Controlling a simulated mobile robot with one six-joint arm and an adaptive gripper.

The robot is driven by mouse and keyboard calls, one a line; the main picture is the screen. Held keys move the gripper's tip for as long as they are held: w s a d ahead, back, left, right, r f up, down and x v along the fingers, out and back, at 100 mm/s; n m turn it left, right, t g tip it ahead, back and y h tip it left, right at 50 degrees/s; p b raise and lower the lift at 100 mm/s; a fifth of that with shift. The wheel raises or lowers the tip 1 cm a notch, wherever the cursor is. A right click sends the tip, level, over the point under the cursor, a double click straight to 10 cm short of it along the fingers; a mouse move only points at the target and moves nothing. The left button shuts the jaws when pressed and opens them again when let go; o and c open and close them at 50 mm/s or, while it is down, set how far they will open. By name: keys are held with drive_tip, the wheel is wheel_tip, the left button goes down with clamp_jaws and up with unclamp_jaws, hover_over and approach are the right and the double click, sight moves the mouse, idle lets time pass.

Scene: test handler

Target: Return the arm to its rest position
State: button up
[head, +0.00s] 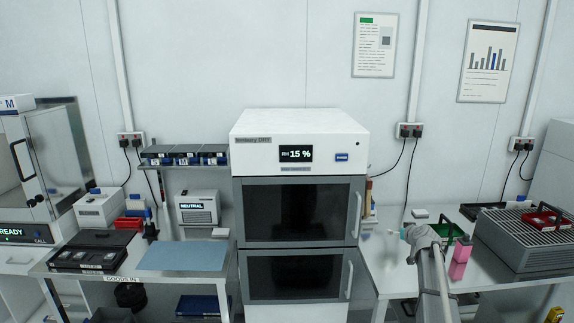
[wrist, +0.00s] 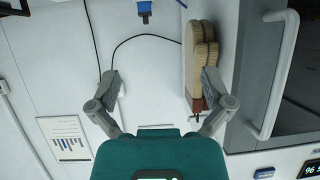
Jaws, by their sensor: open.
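My arm (head: 430,265) reaches up from the lower right in the head view, over the right-hand bench (head: 385,268). My gripper (wrist: 160,88) shows in the wrist view with its two grey fingers spread wide and nothing held between them. Behind the gap are the pale wall and a dark cable. In the head view the gripper is small, at the far end of the arm, and its fingers are hard to make out. The wrist picture looks turned over, with a wall poster (wrist: 63,139) at lower left.
The white dry cabinet (head: 300,125), reading 15 %, stands left of my arm; its door handle (wrist: 275,75) shows in the wrist view.

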drive_tip(key=s+a+f+g+y, duration=0.1)
drive_tip(key=s+a+f+g, duration=0.35)
drive_tip(key=s+a, duration=0.75)
drive_tip(key=s+a+f+g, duration=0.45)
drive_tip(key=s+a, duration=0.45)
drive_tip(key=s, duration=0.4)
drive_tip(key=s+a+g+h, duration=0.1)
drive_tip(key=s+a+g, duration=0.1)
drive_tip(key=s, duration=0.5)
drive_tip(key=s+a+f+g+h, duration=0.1)
drive_tip(key=s+a, duration=0.1)
drive_tip(key=s, duration=0.5)
drive_tip(key=shift+s+f+m+g, duration=0.2)
drive_tip(key=shift+s+m+g, duration=0.1)
drive_tip(key=shift+m+g, duration=0.1)
